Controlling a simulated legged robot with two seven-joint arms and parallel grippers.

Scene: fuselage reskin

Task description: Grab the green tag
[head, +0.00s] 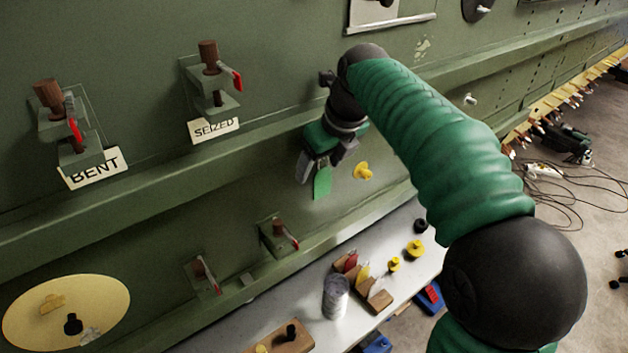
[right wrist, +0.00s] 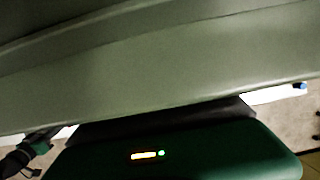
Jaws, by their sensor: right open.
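The green tag (head: 322,183) is a small flat bright green piece just below and between the fingers of my right gripper (head: 319,166) in the head view. The gripper is open and points down in front of the green fuselage panel. I cannot tell whether a finger touches the tag. The right wrist view does not show the tag or the fingertips; a dark green housing with small lights fills its lower part. My left gripper is not in view.
A white shelf (head: 318,325) below holds a wooden rack (head: 376,297) with red, yellow and white tags, a can (head: 336,298) and yellow knobs. Clamps with red handles stand above labels "BENT" (head: 94,171) and "SEIZED" (head: 214,129). A yellow fitting (head: 362,171) is right of the gripper.

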